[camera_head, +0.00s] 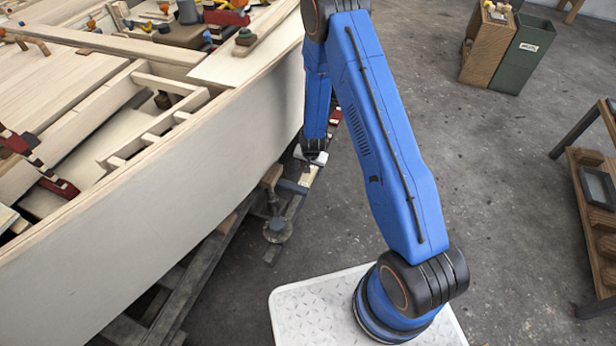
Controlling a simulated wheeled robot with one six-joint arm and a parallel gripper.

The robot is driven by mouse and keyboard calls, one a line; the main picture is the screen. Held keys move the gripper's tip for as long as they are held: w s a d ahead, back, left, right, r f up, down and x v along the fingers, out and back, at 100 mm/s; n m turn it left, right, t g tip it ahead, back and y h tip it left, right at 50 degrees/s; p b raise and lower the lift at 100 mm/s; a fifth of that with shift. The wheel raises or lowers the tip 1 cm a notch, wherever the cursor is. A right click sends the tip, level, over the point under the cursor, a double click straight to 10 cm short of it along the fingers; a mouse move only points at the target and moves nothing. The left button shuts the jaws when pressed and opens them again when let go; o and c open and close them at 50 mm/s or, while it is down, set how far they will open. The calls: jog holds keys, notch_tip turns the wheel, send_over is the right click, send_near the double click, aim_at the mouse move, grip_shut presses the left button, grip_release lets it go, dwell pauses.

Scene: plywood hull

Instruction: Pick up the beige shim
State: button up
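My blue arm reaches up and over to the hull's right side, and its lower link points down there. My gripper (309,158) is at its end, small and dark, close beside the hull and above the support frame. A small pale, beige-looking piece (307,176) shows just below the gripper; it may be the beige shim, but it is too small to be sure. I cannot tell whether the gripper touches it. The fingers are too small and partly hidden, so their opening does not show.
The plywood hull (190,190) fills the left, with clamps and tools on top. A dark support frame (215,250) stands under it. A wooden bin (486,48) and a green bin (522,55) stand at the back right. A shelf (590,205) is at the right edge. Grey floor between is clear.

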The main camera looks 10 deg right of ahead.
aim_at(308, 176)
jog(key=shift+x, duration=2.65)
jog(key=shift+s, duration=0.2)
jog(key=c, duration=1.1)
